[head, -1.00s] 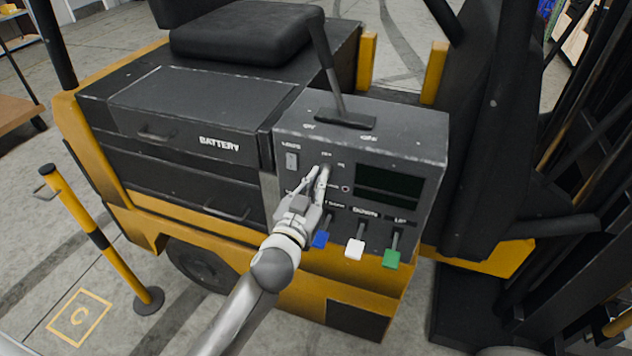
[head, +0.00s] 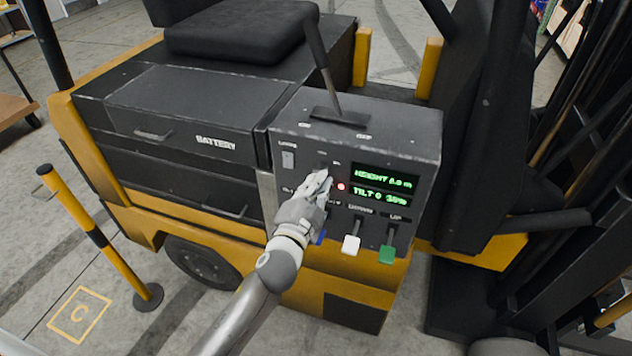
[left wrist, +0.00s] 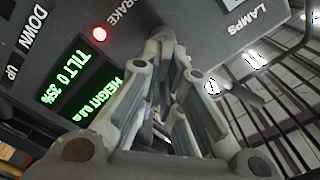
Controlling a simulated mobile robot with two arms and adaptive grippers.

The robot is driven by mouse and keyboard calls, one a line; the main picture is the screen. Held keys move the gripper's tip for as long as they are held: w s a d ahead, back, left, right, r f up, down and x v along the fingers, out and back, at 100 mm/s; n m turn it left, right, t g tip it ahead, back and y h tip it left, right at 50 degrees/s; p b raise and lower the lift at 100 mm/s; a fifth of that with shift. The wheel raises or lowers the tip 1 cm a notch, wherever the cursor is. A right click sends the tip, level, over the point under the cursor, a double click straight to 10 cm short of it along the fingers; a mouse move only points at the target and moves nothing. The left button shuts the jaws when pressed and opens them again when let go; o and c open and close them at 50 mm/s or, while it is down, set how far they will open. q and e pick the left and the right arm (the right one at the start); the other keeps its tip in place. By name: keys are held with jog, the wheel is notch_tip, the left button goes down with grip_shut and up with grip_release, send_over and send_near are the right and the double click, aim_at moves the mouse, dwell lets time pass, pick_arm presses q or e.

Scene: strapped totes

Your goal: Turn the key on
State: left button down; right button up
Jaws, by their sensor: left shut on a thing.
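The key (left wrist: 165,42) shows in the left wrist view as a grey piece between my fingertips, on the forklift's dark control panel (head: 345,150). My left gripper (head: 322,178) is shut on it and hides most of it in the head view. In the left wrist view the gripper (left wrist: 160,70) fills the middle. The display (head: 385,187) is lit with green text reading height and tilt, and it also shows in the left wrist view (left wrist: 85,90). A red light (head: 341,187) glows beside the gripper. My right gripper is not in view.
A tall lever (head: 322,70) rises from the panel's top. A yellow post (head: 95,235) stands at the left.

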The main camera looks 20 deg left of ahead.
pick_arm(q)
jog(key=shift+m, duration=0.6)
jog(key=c, duration=1.6)
grip_release()
jog(key=shift+d, duration=0.1)
jog(key=s, duration=1.2)
jog(key=shift+a, duration=0.25)
jog(key=shift+f, duration=0.1)
